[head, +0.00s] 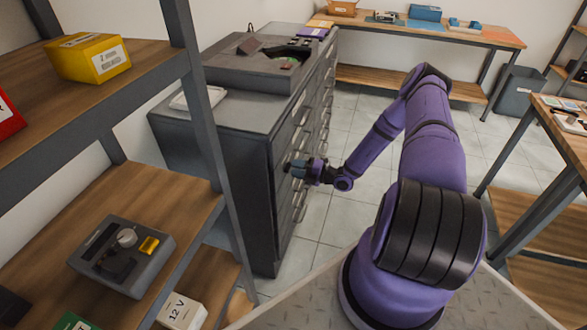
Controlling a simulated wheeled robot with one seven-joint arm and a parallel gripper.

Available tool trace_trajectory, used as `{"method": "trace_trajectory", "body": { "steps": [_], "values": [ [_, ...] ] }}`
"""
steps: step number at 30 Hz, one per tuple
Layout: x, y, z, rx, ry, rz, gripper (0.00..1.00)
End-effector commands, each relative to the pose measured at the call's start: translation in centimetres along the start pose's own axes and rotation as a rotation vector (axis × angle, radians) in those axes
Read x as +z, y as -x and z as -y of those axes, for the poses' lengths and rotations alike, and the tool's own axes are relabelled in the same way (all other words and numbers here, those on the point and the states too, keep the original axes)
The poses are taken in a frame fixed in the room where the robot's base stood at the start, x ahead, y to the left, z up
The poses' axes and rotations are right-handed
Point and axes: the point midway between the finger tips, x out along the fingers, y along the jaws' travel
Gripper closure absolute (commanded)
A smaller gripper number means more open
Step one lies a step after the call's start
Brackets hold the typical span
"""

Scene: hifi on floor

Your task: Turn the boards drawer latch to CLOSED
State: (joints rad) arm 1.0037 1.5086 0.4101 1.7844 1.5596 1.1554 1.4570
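A dark grey drawer cabinet (234,185) stands in the middle of the head view, with its drawer fronts and handles facing right. My purple arm reaches in from the right. My gripper (292,167) is at the cabinet's drawer front, near the close front corner, and points left at it. Its fingertips are small and dark here, so I cannot tell whether they touch the front or are open. I cannot make out the boards drawer latch or its position; the gripper may hide it. Drawer labels are not readable.
A shelf rack (196,90) with a yellow box (88,58) and a grey device (122,255) fills the left. A workbench (440,32) stands at the back, another table (565,135) at right. Tiled floor (345,125) is clear between the cabinet and right table.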

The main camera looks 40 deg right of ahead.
Motion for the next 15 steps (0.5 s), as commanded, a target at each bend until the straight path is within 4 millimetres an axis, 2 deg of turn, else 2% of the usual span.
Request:
{"method": "trace_trajectory", "body": {
  "steps": [9, 15],
  "values": [
    [0.1, 6.1, 0.0, 0.0, 0.0, 0.004, 0.61],
    [0.1, 8.5, 0.0, 0.0, 0.0, 0.003, 0.61]
  ]
}}
